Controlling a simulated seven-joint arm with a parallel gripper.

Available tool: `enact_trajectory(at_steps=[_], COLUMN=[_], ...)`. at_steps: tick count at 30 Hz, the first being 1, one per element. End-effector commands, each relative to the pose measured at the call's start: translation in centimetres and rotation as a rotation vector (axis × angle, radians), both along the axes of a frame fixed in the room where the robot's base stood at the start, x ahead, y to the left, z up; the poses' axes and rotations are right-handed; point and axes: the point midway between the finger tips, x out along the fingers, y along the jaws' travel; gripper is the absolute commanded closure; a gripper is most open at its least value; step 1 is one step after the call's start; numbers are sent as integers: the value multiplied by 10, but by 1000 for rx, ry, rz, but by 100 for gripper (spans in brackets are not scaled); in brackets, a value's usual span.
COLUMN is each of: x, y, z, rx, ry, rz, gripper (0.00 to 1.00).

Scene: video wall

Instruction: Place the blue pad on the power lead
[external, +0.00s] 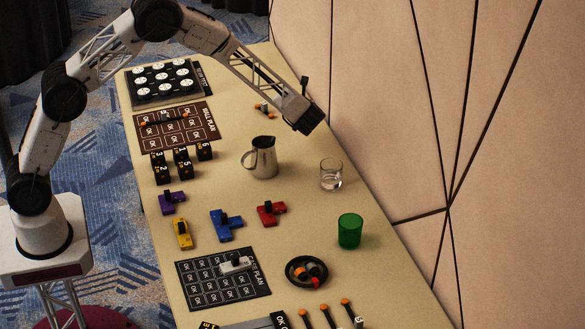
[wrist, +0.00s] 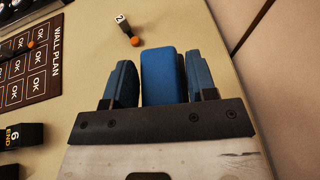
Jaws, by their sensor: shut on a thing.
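My gripper (external: 308,120) is raised over the far right side of the table, behind the steel jug. In the wrist view a blue pad (wrist: 163,76) sits between the two dark blue-grey fingers, and the gripper is shut on it. The pad cannot be made out in the external view. A dark lead with orange ends (external: 165,121) lies across the wall plan board. A short dark piece with an orange end and a "2" tag (wrist: 128,30) lies on bare table ahead of the fingers; it also shows in the external view (external: 264,110). No label tells which is the power lead.
The steel jug (external: 262,157), clear glass (external: 331,175) and green cup (external: 350,231) stand along the right. Numbered black blocks (external: 181,162) and coloured pieces (external: 225,225) stand left. The wall plan board (external: 207,138) lies further back. A panelled wall borders the table's right.

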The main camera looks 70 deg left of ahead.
Motion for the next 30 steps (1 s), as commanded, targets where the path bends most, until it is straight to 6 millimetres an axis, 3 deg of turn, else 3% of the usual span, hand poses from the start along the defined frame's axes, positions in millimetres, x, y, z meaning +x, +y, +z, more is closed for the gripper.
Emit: enact_trajectory(at_steps=[5, 11, 30], x=[-2, -9, -69], y=[-19, -64, -250], z=[0, -1, -6], rx=[-1, -2, -5], ry=[0, 0, 3], rz=[-17, -56, -236], gripper=[71, 71, 71])
